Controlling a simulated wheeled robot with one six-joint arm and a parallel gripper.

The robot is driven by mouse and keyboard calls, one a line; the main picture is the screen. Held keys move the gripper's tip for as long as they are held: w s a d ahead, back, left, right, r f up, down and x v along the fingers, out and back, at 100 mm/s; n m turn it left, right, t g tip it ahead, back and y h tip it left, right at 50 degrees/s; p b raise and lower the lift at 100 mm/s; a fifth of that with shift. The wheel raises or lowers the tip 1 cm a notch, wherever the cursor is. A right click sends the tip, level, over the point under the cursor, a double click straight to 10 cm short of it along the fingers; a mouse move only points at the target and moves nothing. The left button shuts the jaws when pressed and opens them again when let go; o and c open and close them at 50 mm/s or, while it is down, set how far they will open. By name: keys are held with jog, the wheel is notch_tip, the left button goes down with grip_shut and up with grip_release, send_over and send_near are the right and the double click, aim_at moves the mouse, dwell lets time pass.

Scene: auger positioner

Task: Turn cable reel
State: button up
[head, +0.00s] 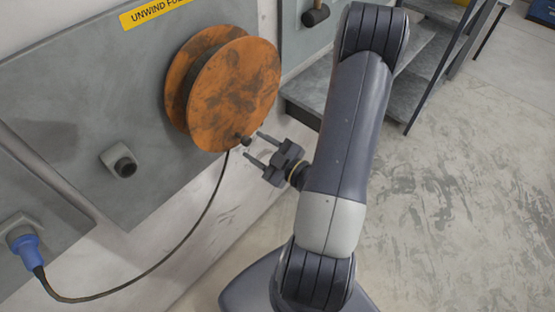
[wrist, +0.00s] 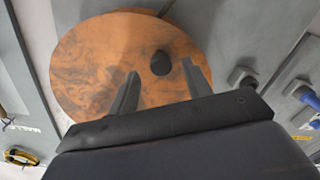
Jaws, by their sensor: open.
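The cable reel (head: 236,95) is an orange, dark-stained double disc mounted on the grey wall panel in the head view. A small dark knob (head: 243,139) sticks out near the lower rim of its front disc. My gripper (head: 256,145) is at that rim, its two fingers open and pointing at the reel. In the wrist view the reel's face (wrist: 95,65) fills the upper middle. The knob (wrist: 161,62) shows between and beyond the two open fingertips (wrist: 162,66), nearer the right one. I cannot tell whether the fingers touch it.
A black cable (head: 190,262) hangs from the reel to a blue plug (head: 28,248) at the lower left. A grey socket (head: 119,160) sits on the panel. A yellow label (head: 155,12) is above the reel. Grey steps (head: 400,75) stand behind my arm. Floor at right is clear.

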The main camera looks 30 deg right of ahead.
aim_at(249, 143)
jog(key=v, duration=0.6)
jog(key=shift+s+b, duration=0.2)
jog(key=shift+b, duration=0.15)
jog(key=shift+w, duration=0.1)
dwell(0.4)
jog(key=shift+p+x, duration=0.85)
jog(key=shift+x, duration=3.95)
jog(key=shift+w+a, duration=0.1)
jog(key=shift+w, duration=0.25)
jog(key=shift+s, duration=0.15)
